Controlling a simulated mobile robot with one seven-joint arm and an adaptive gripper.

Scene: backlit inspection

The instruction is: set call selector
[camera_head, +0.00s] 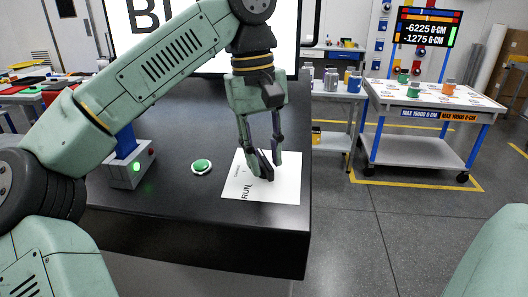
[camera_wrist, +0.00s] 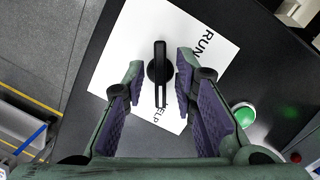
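The call selector is a black knob with a long bar handle (camera_wrist: 160,70) on a white sheet (camera_wrist: 215,45). In the wrist view the bar runs straight up and down the picture. "RUN" is printed at the sheet's upper right, and a partly hidden word ending in "ELP" lies by the bar's lower end. My gripper (camera_wrist: 159,68) is open, with one finger on each side of the bar and a gap on both sides. In the head view my gripper (camera_head: 262,166) points down over the sheet (camera_head: 278,186); the fingers mostly hide the knob.
A green button (camera_head: 202,166) sits left of the sheet on the dark table (camera_head: 200,205). A grey box (camera_head: 127,173) with a blue post and lit green lamp stands farther left. A lit panel (camera_head: 210,60) rises behind. A cart (camera_head: 425,97) with coloured cans stands right.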

